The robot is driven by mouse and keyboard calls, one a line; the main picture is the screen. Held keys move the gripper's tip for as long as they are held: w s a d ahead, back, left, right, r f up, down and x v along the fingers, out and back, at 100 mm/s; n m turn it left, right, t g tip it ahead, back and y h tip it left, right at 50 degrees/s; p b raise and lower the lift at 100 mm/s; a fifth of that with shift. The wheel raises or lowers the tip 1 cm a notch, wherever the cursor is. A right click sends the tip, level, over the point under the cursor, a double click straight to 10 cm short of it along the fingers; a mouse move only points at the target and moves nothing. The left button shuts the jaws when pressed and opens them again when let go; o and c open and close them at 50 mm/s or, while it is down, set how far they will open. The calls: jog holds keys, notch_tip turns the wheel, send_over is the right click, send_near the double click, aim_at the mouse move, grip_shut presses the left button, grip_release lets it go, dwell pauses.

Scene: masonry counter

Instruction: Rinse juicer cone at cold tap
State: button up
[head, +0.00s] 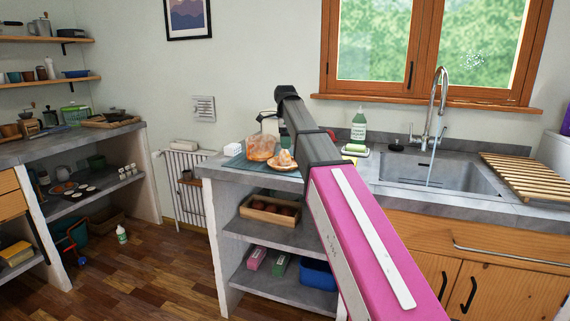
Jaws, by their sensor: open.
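An orange, peaked piece (283,160) that looks like the juicer cone lies on a blue-grey board at the left end of the counter. A clear vessel with orange contents (262,147) stands beside it, to its left. A tall curved tap (441,95) rises behind the grey sink (470,178). A thin pale streak, apparently running water, drops below it into the basin. My pink arm crosses the middle of the view. Its dark end, with my gripper (287,93), is above and apart from the orange items. The gripper is open; its fingertips are not clearly visible.
A green soap bottle (359,125) stands behind the counter's middle, with a yellow sponge near it. A slatted wooden rack (525,175) lies right of the sink. Shelves under the counter hold a wooden tray (270,208) and a blue bin (318,273).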

aim_at(285, 153)
jog(key=f, duration=0.6)
jog(key=shift+s+f, duration=0.25)
jog(key=c, duration=1.1)
jog(key=shift+r, duration=0.1)
